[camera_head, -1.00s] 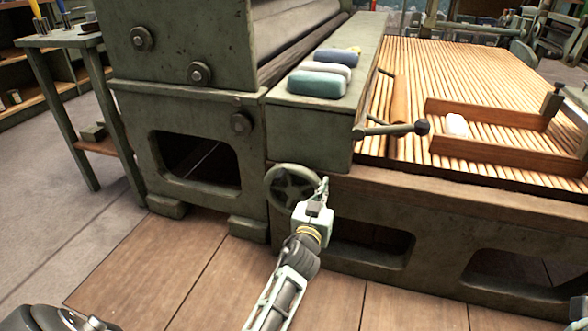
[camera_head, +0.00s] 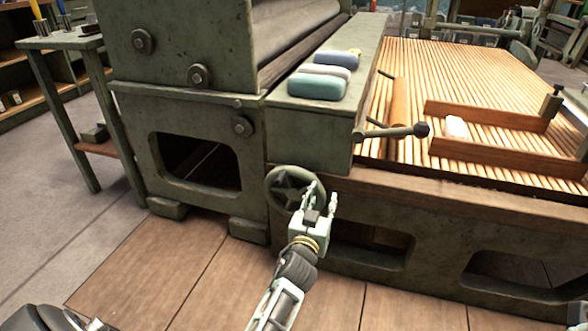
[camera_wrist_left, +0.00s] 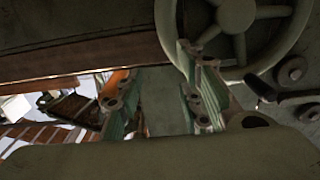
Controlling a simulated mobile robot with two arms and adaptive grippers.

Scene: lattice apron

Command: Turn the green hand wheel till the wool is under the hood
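The green hand wheel (camera_head: 270,178) is on the machine's front, below the green box-like hood (camera_head: 312,128). My left gripper (camera_head: 322,194) is at the wheel's right side with its two fingers apart. In the left wrist view the hand wheel (camera_wrist_left: 238,15) is at the upper right, and one finger of the left gripper (camera_wrist_left: 163,97) overlaps its rim. I see no rim between the fingers; contact is unclear. A white lump, seemingly the wool (camera_head: 456,127), lies on the slatted apron (camera_head: 455,75), right of the hood and apart from it.
Teal (camera_head: 318,86), white and blue-grey blocks lie on top of the hood. A lever with a dark knob (camera_head: 421,129) sticks out to the right above the wheel. Brown wooden rails (camera_head: 480,151) flank the white lump. The floor before the machine is clear.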

